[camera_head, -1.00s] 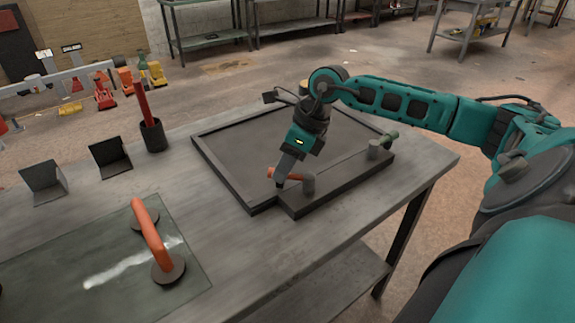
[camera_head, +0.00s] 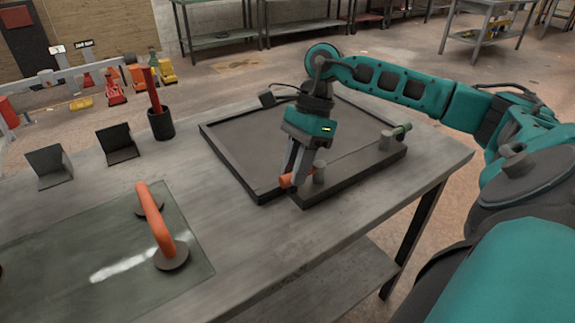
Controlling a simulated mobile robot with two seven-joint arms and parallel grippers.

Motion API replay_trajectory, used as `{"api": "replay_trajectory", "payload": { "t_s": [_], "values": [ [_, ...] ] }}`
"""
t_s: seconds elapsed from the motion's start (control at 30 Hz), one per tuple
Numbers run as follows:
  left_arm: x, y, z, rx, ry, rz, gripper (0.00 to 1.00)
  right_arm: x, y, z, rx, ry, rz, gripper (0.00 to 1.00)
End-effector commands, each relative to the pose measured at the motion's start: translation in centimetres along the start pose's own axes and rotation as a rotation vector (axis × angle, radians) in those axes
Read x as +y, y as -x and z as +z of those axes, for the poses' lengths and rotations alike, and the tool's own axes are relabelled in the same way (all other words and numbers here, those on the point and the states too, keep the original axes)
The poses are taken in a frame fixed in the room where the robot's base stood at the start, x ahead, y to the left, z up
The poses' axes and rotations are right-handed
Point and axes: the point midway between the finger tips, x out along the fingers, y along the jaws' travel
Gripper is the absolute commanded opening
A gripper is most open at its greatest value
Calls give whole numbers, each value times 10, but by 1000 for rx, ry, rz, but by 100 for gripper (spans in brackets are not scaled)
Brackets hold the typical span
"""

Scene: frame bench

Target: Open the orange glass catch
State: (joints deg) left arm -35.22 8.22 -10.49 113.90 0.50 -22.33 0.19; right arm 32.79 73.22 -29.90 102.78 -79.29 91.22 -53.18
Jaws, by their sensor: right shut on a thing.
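The orange catch (camera_head: 285,181) is a short orange bar beside a grey post (camera_head: 319,173), at the near edge of the dark frame (camera_head: 226,160) on the bench. My right gripper (camera_head: 296,176) reaches down over it from above and is shut on the orange catch, with its fingers hiding part of the bar. A green catch (camera_head: 403,131) sits by another grey post (camera_head: 386,140) at the frame's right end. My left gripper is out of view.
A glass pane (camera_head: 75,250) with an orange-handled suction lifter (camera_head: 155,218) lies on the bench at front left. A dark cup (camera_head: 161,124) with a red stick and two angled dark stands (camera_head: 118,143) are behind it. The bench front between pane and frame is clear.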

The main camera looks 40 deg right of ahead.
Motion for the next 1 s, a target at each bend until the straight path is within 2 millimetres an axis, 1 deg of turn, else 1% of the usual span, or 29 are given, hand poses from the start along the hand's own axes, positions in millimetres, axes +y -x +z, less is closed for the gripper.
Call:
{"api": "replay_trajectory", "payload": {
  "t_s": [0.2, 0.7, 0.73, 0.97, 1.0],
  "values": [
    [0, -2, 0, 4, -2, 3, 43, 5, 1, -5, 9, 43, 17, 0],
    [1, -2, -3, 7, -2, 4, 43, 7, 2, -6, 12, 60, 24, 0],
    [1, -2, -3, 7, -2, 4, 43, 7, 1, -6, 12, 59, 24, 28],
    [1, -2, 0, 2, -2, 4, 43, 7, 1, -6, 11, 56, 23, 50],
    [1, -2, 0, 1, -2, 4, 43, 7, 1, -6, 11, 56, 23, 51]
  ]
}}
